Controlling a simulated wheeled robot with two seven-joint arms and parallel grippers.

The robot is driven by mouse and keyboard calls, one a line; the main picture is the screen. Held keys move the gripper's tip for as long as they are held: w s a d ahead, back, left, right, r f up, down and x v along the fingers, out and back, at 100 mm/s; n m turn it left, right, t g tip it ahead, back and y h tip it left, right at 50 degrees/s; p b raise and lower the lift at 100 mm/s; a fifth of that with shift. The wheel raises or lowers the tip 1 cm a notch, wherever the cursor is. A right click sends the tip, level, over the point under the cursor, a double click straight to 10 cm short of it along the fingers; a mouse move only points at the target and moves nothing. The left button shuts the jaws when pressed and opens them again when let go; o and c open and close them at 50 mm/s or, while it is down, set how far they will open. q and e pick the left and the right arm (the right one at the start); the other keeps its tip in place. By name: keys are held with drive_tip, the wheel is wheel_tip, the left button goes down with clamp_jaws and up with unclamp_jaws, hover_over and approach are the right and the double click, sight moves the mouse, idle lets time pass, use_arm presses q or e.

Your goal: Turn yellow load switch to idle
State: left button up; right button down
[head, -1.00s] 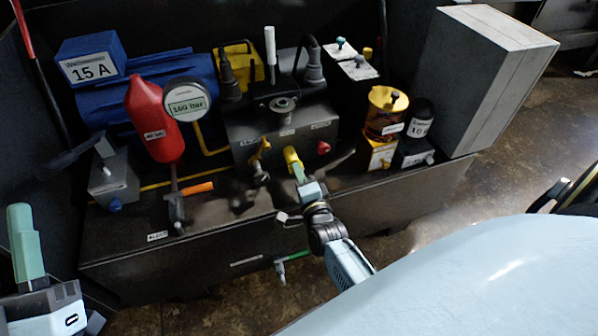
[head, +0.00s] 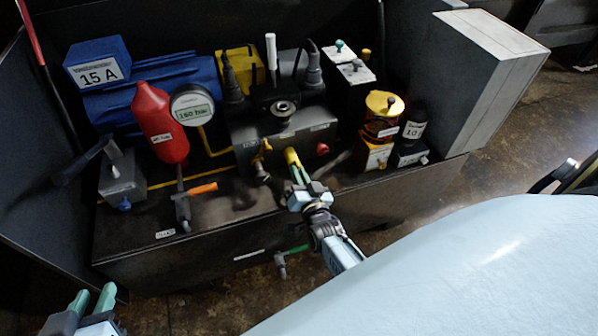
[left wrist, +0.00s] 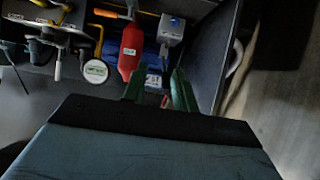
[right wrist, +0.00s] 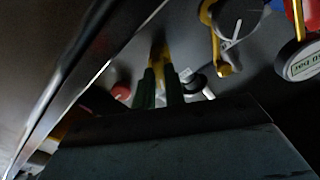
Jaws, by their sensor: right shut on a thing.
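The yellow load switch (head: 291,156) is a yellow handle on the front of the dark block with the top valve. My right gripper (head: 299,176) reaches it from the front, its green fingers shut on the handle. In the right wrist view the yellow switch (right wrist: 159,52) shows at the fingertips, and the fingers partly hide it. Its label and exact setting cannot be read. My left gripper (head: 92,300) is at the bottom left, open and empty, away from the machine. Its two spread fingers also show in the left wrist view (left wrist: 158,88).
Left of the switch are a brass-yellow valve (head: 262,152), a gauge (head: 193,112), a red cylinder (head: 160,122) and an orange-handled valve (head: 200,189). A red knob (head: 322,149) is close on the right. An amber container (head: 382,115) and a grey box (head: 490,85) stand further right.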

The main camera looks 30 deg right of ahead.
drive_tip(key=n, duration=0.2)
drive_tip(key=shift+n, duration=0.3)
use_arm(q)
drive_tip(key=shift+s+a+f+g+y+p, duration=0.15)
drive_tip(key=shift+s+a+f+g, duration=0.15)
drive_tip(key=shift+s+f+g, duration=0.3)
drive_tip(key=shift+s+a+f+g+y+p, duration=0.15)
drive_tip(key=shift+s+a+f+g, duration=0.15)
drive_tip(key=shift+s+f+g, duration=0.2)
drive_tip(key=shift+s+a+f+g+y+p, duration=0.15)
drive_tip(key=shift+s+a+f+g, duration=0.15)
drive_tip(key=shift+s+f+g, duration=0.3)
use_arm(e)
drive_tip(key=shift+n, duration=1.5)
use_arm(q)
drive_tip(key=shift+s+f, duration=0.1)
drive_tip(key=shift+f, duration=0.05)
use_arm(e)
drive_tip(key=c, duration=1.5)
unclamp_jaws()
drive_tip(key=shift+o, duration=0.2)
